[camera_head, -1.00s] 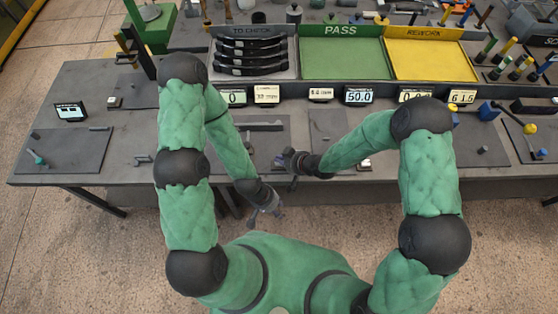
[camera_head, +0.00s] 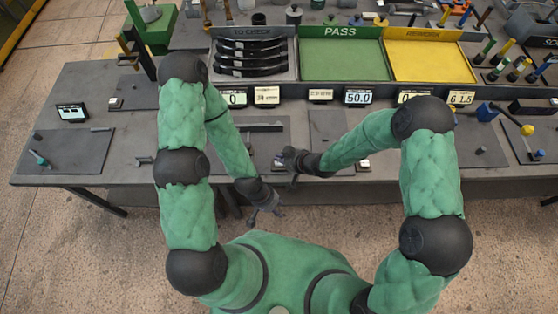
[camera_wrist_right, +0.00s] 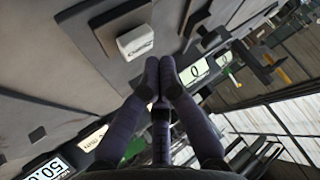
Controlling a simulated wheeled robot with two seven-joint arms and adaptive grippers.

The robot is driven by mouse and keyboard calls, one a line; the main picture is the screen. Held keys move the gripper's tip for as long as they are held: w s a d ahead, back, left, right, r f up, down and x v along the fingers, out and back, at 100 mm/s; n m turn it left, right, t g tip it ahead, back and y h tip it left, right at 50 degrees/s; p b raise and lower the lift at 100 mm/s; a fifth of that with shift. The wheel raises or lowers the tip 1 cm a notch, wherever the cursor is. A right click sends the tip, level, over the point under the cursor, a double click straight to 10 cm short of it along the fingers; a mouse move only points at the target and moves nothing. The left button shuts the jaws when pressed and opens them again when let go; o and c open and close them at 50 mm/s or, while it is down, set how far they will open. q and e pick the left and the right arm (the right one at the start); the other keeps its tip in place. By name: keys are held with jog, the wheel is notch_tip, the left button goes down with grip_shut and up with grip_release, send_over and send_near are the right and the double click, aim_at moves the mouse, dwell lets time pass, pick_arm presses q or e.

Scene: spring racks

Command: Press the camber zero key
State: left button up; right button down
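In the right wrist view a small white key (camera_wrist_right: 137,42) with blurred dark lettering sits on a dark raised block (camera_wrist_right: 104,33); I cannot read the label surely. My right gripper (camera_wrist_right: 160,63) has its two dark fingertips together, with nothing between them. The tips show just below and right of the key, apart from it in the picture; the height gap is hard to judge. In the head view my right gripper (camera_head: 289,160) is over the front middle of the table, hiding much of what lies under it. My left gripper (camera_head: 265,214) hangs before the table edge, fingers spread and empty.
Small displays line the table, including one reading 50.0 (camera_head: 358,97). Behind them are the black-part rack (camera_head: 294,62), green PASS tray (camera_head: 342,60) and yellow REWORK tray (camera_head: 430,62). Another small pale key (camera_head: 363,163) lies right of my right gripper.

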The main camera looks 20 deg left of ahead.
jog(key=shift+r, duration=0.1)
jog(key=shift+r+p, duration=1.9)
jog(key=shift+r, duration=0.6)
jog(key=shift+f, duration=0.1)
